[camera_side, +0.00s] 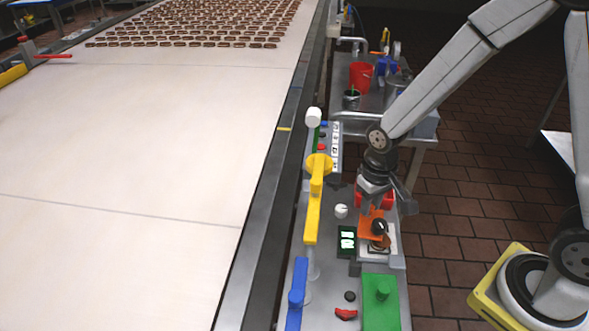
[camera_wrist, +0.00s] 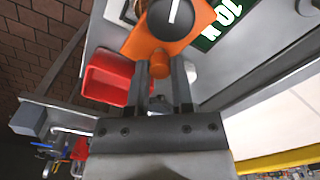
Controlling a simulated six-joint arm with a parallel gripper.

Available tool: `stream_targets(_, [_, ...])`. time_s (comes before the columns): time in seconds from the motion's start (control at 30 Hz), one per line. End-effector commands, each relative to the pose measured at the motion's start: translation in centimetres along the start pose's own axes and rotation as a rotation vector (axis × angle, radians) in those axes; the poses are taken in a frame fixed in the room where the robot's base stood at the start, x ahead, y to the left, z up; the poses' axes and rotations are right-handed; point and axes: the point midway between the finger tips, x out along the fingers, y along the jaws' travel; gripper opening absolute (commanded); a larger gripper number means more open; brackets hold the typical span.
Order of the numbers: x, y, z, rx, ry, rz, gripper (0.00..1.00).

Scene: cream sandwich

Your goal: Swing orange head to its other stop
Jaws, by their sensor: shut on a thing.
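The orange head (camera_side: 367,227) is a flat orange block with a black round knob on it, low on the right side of the control panel. In the wrist view the orange head (camera_wrist: 180,46) shows a black knob (camera_wrist: 172,16) with a white line, and a rounded orange tab at its near end. My gripper (camera_wrist: 160,64) is shut on that tab, one dark finger on each side. In the side view my gripper (camera_side: 374,203) points down over the far end of the head, and its fingertips are hard to see there.
A red open box (camera_wrist: 108,78) lies close beside the fingers. A green block (camera_side: 380,303), a white knob (camera_side: 341,211) and a yellow lever (camera_side: 313,205) are nearby. A wide pale conveyor (camera_side: 140,180) runs along the left.

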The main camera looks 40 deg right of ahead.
Motion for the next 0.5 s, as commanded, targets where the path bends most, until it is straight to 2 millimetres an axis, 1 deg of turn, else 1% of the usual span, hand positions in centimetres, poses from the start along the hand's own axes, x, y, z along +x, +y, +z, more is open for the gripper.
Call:
stream_targets(0.27, [-0.11,-0.40,-0.34,0.204,0.004,-0.001,0.00])
stream_targets(0.5, [-0.13,-0.76,-0.63,0.429,0.005,-0.002,0.00])
